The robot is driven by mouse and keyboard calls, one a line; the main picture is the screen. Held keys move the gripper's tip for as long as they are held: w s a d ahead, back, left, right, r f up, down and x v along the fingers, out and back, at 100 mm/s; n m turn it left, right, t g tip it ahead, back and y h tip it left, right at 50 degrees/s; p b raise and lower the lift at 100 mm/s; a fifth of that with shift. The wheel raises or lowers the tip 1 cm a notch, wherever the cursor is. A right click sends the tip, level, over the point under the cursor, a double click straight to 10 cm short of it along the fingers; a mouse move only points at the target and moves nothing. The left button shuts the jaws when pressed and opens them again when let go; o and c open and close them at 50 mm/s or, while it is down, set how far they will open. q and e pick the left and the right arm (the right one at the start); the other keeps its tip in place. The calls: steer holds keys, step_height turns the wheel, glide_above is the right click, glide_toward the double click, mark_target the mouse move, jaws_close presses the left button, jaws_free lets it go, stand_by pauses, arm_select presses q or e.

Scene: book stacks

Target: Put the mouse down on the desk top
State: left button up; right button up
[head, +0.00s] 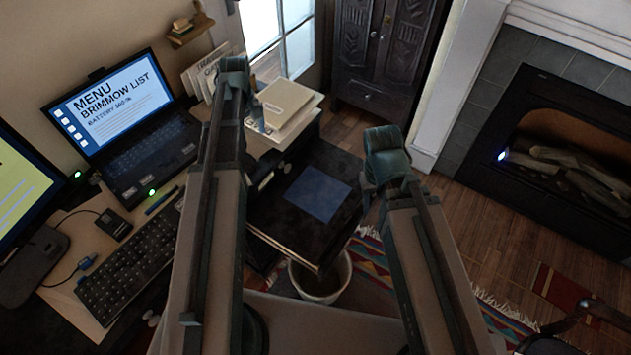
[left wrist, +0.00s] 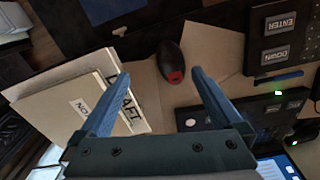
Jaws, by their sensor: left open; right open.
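The mouse (left wrist: 171,60), black with a red patch, lies on the light desk top (left wrist: 222,42) in the left wrist view. It sits just beyond the gap between the fingertips of my left gripper (left wrist: 160,76), which is open with nothing visible between its fingers. In the head view my left gripper (head: 257,118) is over the right part of the desk top (head: 85,212), by the papers. I cannot make out the mouse there. My right gripper (head: 386,158) hangs apart over the floor side, its fingers mostly hidden by its wrist.
A stack of folders (head: 288,108) lies beside the left gripper. A laptop (head: 130,120), a keyboard (head: 130,265) and a monitor (head: 20,195) crowd the left. A dark cabinet with a blue square (head: 318,193) stands right of the desk. A bin (head: 320,280) is below.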

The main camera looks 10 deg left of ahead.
arm_select(q)
steer(key=s+d+m, duration=0.7)
steer(key=s+d, duration=0.1)
steer(key=d, duration=0.5)
steer(key=s+d+m+y, duration=0.1)
steer(key=s+d+m, duration=0.6)
steer(key=d, duration=0.6)
steer(key=shift+s+d+m, duration=0.2)
steer(key=shift+s+m, duration=0.2)
steer(key=shift+s, duration=0.4)
steer(key=shift+r, duration=0.1)
